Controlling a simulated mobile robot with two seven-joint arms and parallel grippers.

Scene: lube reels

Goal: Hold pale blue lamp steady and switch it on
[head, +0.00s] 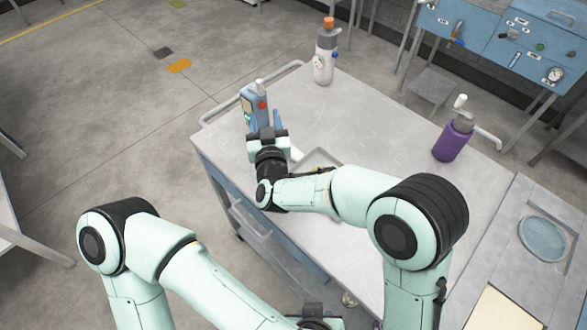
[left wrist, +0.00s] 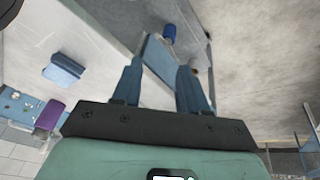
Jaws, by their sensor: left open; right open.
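A blue-grey upright device with a small pale panel, a red knob and a white top (head: 256,98) stands near the cart's far-left edge. It is the likeliest match for the pale blue lamp, but I cannot tell for sure. My right gripper (head: 265,128) is open, just in front of the device's lower part and partly covering it; I cannot tell whether they touch. My left gripper is low at the bottom edge of the head view, its fingers out of frame there. In the left wrist view the left gripper (left wrist: 160,85) is open, with nothing held between its fingers.
The pale cart top (head: 375,115) carries a grey bottle with an orange cap (head: 326,55) at the back and a purple bottle (head: 453,138) at right. A shallow tray (head: 345,158) lies partly behind my right arm. A blue tool panel (head: 520,40) stands behind. The cart's middle is mostly clear.

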